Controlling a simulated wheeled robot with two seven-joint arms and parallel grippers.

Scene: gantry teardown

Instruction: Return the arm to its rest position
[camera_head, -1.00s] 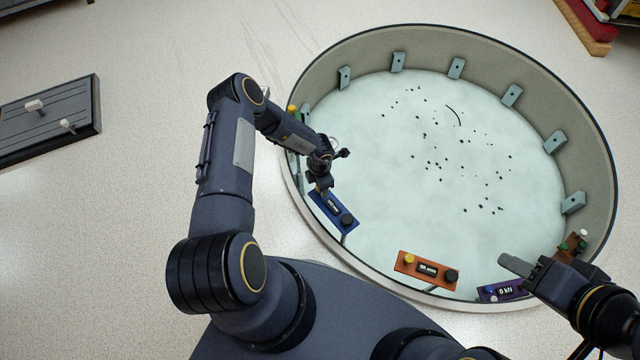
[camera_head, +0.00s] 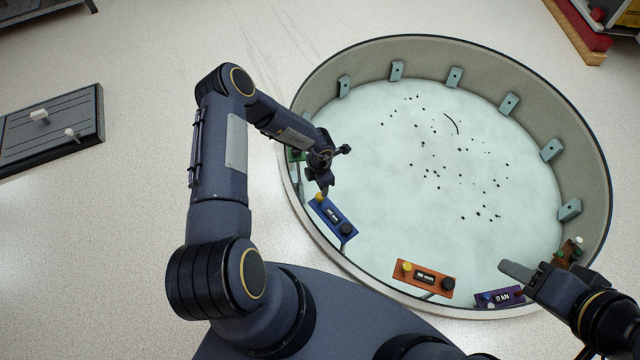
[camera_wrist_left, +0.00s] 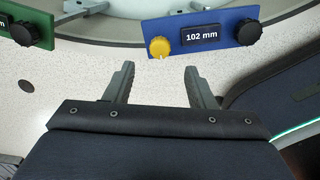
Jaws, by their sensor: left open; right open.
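My left arm comes in from the left and bends over the rim of the round basin. My left gripper (camera_head: 325,185) is above the blue control panel (camera_head: 332,218) with its yellow and black knobs. In the left wrist view the two fingers of the left gripper (camera_wrist_left: 160,85) are apart with nothing between them. The blue panel (camera_wrist_left: 222,30) lies just beyond them, and its display reads 102 mm. My right gripper (camera_head: 520,272) is at the lower right, above the purple panel (camera_head: 498,298). It is open, and no held thing shows in it.
The round basin (camera_head: 366,62) has a raised wall with several grey brackets inside and dark specks on its pale floor. An orange panel (camera_head: 423,278) sits at its near edge. A green panel (camera_wrist_left: 22,30) is beside the blue one. A dark slab (camera_head: 50,125) lies far left.

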